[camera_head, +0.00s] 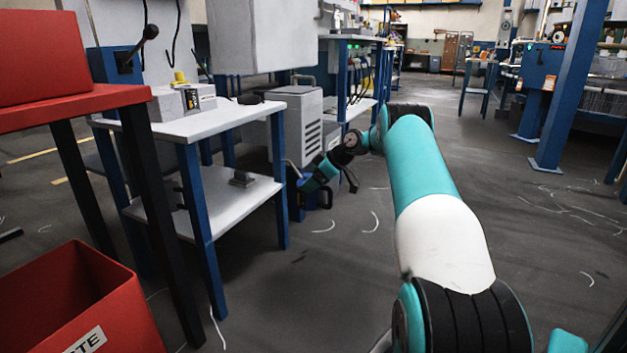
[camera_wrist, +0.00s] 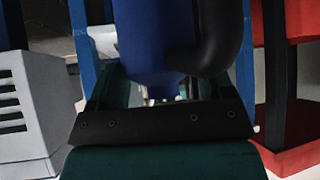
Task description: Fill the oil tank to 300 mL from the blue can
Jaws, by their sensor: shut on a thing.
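The blue can (camera_head: 296,189) is low in the head view, at my gripper (camera_head: 316,181), beside the blue legs of the white table. A thin grey spout rises at its left. In the wrist view the blue can (camera_wrist: 150,35) fills the middle, with a thick black curved handle at its right. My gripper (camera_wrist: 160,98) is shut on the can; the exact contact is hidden. I cannot tell whether the can touches the floor. A grey box with a yellow cap (camera_head: 181,79) stands on the white table and may be the oil tank; no level can be read.
The white table (camera_head: 212,121) has a lower shelf (camera_head: 215,195) holding a small metal part. A grey vented cabinet (camera_head: 300,125) stands behind the can. A red table (camera_head: 60,108) and red bin (camera_head: 85,300) are at left. Floor right of my arm is open, with white scraps.

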